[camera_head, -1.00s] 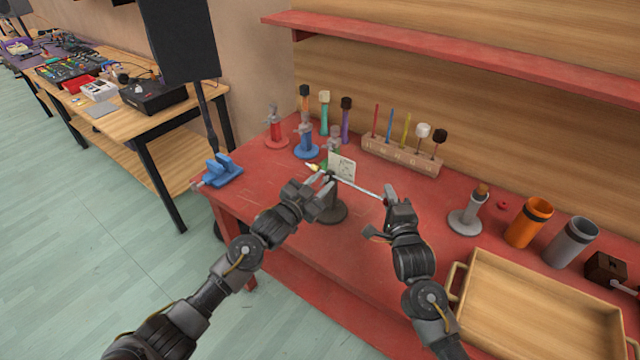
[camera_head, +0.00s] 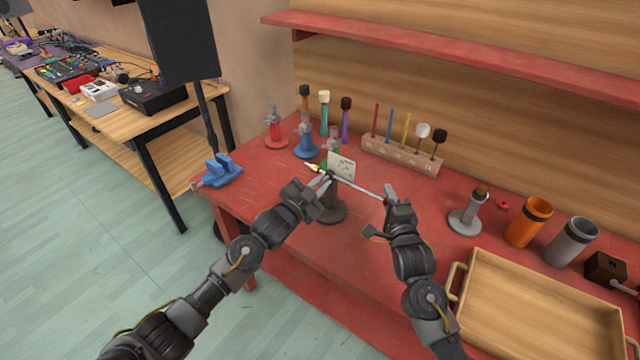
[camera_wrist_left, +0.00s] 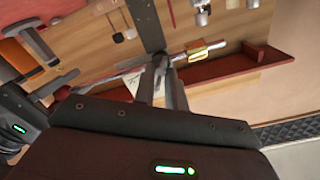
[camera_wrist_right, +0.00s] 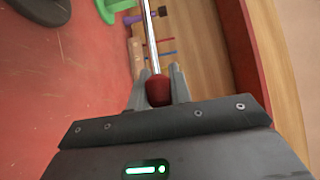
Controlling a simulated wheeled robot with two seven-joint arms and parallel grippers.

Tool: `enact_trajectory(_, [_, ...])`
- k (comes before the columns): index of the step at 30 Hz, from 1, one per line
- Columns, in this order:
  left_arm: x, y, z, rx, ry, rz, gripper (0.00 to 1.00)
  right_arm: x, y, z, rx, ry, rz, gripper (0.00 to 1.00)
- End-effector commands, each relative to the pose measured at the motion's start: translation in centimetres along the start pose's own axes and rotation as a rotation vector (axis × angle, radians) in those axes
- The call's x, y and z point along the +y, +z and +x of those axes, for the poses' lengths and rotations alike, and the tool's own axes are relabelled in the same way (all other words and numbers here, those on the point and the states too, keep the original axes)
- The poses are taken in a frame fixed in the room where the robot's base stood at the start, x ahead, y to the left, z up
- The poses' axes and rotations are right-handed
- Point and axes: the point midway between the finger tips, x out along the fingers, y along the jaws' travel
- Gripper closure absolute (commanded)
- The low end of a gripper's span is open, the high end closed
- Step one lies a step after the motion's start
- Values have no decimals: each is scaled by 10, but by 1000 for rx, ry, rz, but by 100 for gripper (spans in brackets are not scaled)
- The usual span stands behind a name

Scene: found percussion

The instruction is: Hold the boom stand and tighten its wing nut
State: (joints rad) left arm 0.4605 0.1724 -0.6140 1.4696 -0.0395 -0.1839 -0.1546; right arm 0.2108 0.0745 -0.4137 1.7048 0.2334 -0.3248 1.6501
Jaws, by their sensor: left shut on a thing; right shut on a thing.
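The boom stand (camera_head: 330,211) stands upright on the red table on a dark round base. Its thin silver boom (camera_head: 358,188) slopes from a yellow tip (camera_head: 312,167) at the left to a red knob at the right. My left gripper (camera_head: 325,188) is shut on the stand near the top of its post. The left wrist view shows the fingers (camera_wrist_left: 168,80) by the dark post (camera_wrist_left: 146,22), where the boom crosses. I cannot make out the wing nut. My right gripper (camera_head: 388,202) is shut on the red knob (camera_wrist_right: 158,90) at the boom's end.
A white card (camera_head: 342,166) stands behind the stand. Red, blue and green small stands, mallets and a wooden rack (camera_head: 400,155) line the back. A wooden tray (camera_head: 540,310), orange cup (camera_head: 530,222) and grey cup (camera_head: 570,243) are at the right. A blue vise (camera_head: 222,170) is left.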

Motion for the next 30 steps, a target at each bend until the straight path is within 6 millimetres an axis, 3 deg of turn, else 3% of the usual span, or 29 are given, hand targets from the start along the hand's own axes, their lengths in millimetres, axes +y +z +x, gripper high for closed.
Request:
enact_trajectory(18, [1,2,0,-1,0,578,100,0,-1,0,2,0,0,100])
enact_trajectory(30, [2,2,0,-1,1,841,100,0,-1,0,2,0,0,100])
